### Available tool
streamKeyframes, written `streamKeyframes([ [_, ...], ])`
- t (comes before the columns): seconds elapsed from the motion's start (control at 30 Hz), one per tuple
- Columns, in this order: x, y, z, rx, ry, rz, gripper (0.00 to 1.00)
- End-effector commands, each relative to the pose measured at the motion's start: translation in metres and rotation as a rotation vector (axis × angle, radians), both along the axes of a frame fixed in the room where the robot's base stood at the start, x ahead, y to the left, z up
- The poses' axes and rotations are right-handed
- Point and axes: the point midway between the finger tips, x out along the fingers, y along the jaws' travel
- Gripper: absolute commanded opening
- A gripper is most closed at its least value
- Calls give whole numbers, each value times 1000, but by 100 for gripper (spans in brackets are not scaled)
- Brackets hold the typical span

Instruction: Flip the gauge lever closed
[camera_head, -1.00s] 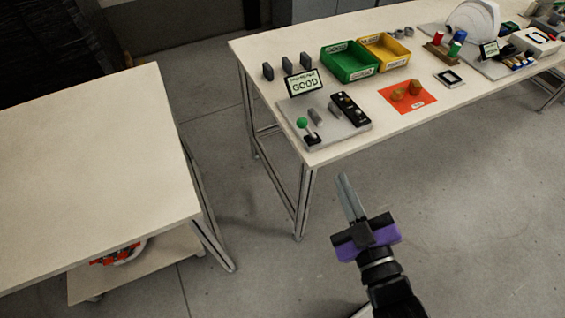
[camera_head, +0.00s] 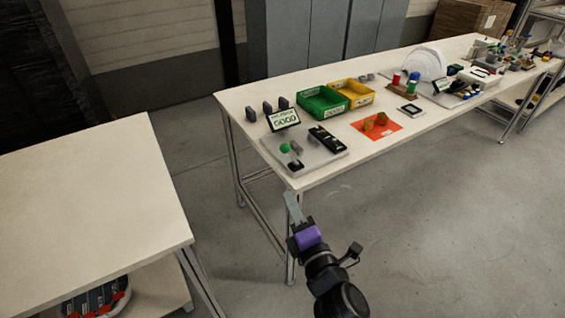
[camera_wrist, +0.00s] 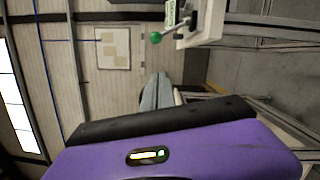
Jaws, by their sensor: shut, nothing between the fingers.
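The gauge stands on a grey plate (camera_head: 318,157) near the front left corner of the long table. Its lever has a green ball knob (camera_head: 285,148) and stands up from a dark base at the plate's left end. A small screen (camera_head: 283,119) behind it reads GOOD. In the wrist view the green knob (camera_wrist: 156,38) shows at the top, apart from the fingers. My gripper (camera_head: 292,205) is shut and empty, in front of and below the table's front edge, near the lever's corner. It also shows in the wrist view (camera_wrist: 157,80).
A green bin (camera_head: 324,103) and a yellow bin (camera_head: 352,93) stand behind the plate. An orange mat (camera_head: 376,127) with brown pieces lies to the right. A white helmet shell (camera_head: 425,63) is farther along. Another table (camera_head: 90,190) stands at left, with open floor between.

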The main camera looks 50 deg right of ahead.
Motion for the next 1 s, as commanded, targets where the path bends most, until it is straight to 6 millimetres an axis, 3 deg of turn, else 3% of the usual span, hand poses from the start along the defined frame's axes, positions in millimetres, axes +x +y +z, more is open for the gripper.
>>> streamKeyframes([
  [0.27,10,-5,2,1,-2,0,0],
  [0.8,92,-51,9,1,-2,-1,0],
  [1.0,97,-73,16,3,-1,0,0],
])
